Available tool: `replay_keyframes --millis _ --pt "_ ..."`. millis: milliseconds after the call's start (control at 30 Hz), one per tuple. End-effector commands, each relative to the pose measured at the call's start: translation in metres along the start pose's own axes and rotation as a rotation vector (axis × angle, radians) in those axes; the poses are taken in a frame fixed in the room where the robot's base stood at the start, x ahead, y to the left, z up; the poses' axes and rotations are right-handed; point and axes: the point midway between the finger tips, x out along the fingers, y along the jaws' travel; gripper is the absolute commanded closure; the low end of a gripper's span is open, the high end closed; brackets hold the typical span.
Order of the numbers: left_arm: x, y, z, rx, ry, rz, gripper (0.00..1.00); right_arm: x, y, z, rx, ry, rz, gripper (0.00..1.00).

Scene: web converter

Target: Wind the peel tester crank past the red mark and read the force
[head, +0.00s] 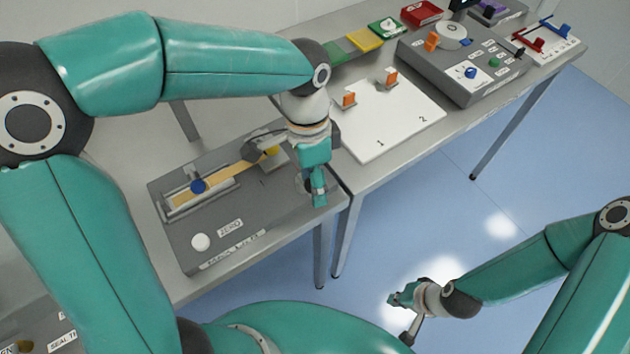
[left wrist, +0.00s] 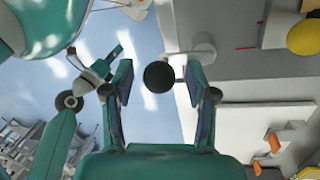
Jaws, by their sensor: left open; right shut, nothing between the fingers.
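The peel tester (head: 250,218) is a grey box on the bench with a yellow strip, a blue knob (head: 198,186) on its slide and a white ZERO button (head: 200,242). My left gripper (head: 318,192) is over its right end and hides most of the crank there. In the left wrist view the crank's dark round knob (left wrist: 158,75) shows between the open fingers, and its pale hub (left wrist: 203,53) lies to the right. A short red mark (left wrist: 245,48) is on the grey top beyond the hub. My right gripper (head: 400,298) is shut and empty, over the floor. I cannot read a force value.
A white board (head: 385,125) marked 1 and 2 holds two orange clips. Behind it stands a grey control box (head: 465,65) with knobs, beside green, yellow and red blocks (head: 365,39). Blue floor lies open in front of the bench.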

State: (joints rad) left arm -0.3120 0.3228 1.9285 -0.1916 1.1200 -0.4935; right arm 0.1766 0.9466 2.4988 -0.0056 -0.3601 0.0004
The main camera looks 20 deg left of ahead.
Motion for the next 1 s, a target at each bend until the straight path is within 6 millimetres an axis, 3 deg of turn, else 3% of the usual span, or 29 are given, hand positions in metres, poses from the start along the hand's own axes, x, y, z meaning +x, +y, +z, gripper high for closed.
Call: replay_keyframes --millis 367,733,1000 --pt "0.0067 0.0000 0.0004 -0.001 0.000 0.000 0.43 -0.0002 -0.0001 0.0000 0.000 0.000 0.000 1.00" --pt "0.0064 0.0000 0.0004 0.000 0.000 0.000 1.00 -0.0002 -0.0001 0.0000 0.000 0.000 0.000 1.00" --pt "0.0067 0.0003 -0.0006 -0.017 0.003 0.001 1.00 0.0005 0.0002 0.0001 0.000 0.000 0.000 1.00"
